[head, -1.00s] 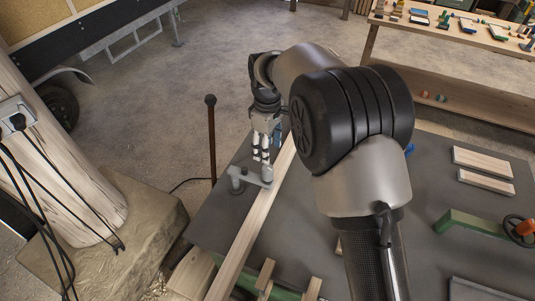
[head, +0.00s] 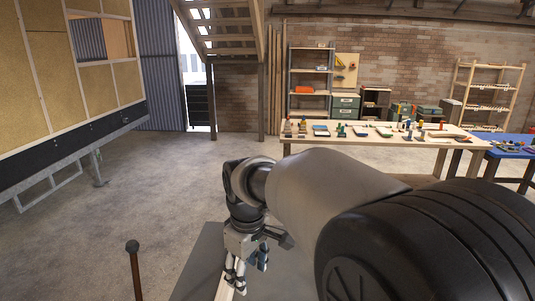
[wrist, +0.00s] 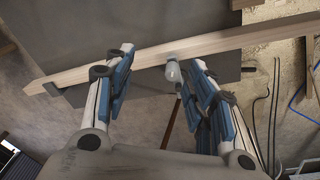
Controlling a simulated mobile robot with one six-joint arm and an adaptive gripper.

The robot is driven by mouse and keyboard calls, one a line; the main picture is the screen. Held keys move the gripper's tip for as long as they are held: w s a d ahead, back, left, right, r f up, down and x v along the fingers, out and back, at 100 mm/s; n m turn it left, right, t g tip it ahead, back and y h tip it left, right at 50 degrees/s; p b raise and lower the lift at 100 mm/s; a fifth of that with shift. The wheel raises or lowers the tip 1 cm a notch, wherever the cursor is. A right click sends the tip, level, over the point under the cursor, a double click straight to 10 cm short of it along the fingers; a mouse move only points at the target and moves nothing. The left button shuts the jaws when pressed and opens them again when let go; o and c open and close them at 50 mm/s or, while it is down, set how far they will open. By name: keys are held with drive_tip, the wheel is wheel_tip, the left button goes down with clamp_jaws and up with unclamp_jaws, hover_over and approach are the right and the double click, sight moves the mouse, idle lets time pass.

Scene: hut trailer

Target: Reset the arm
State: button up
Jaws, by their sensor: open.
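My gripper (head: 245,265) hangs below my arm at the lower middle of the head view, above the dark table (head: 203,262). In the wrist view my gripper (wrist: 150,78) has its two blue-padded fingers spread wide with nothing held between them. A long pale wooden beam (wrist: 225,41) crosses the wrist view beyond the fingertips. A grey clamp-like part (wrist: 174,70) sits at the beam's edge, between the fingers in the picture and apart from them. In the head view my arm hides much of the table.
A workbench (head: 365,135) with small tools stands behind, and a blue table (head: 515,150) is at the right. A brown post (head: 134,262) stands left of the dark table. A trailer (head: 75,135) is at the far left.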

drive_tip(key=s+d+r+m+t+b, duration=0.1)
drive_tip(key=s+d+r+m, duration=0.15)
drive_tip(key=s+d, duration=0.35)
drive_tip(key=s+d+r+m+t+b, duration=0.1)
drive_tip(key=s+d+r+m, duration=0.15)
drive_tip(key=s+d, duration=0.3)
drive_tip(key=s+d+f+m, duration=0.2)
drive_tip(key=s+d+m, duration=0.1)
drive_tip(key=s, duration=0.3)
drive_tip(key=s+d+f+m+t, duration=0.1)
drive_tip(key=s+d+f+m, duration=0.1)
drive_tip(key=s, duration=0.4)
drive_tip(key=shift+s+d+f+m+h+b, duration=0.15)
drive_tip(key=shift+d+f+m+h+b, duration=0.35)
drive_tip(key=shift+d, duration=0.7)
drive_tip(key=shift+r, duration=0.15)
drive_tip(key=shift+c, duration=0.6)
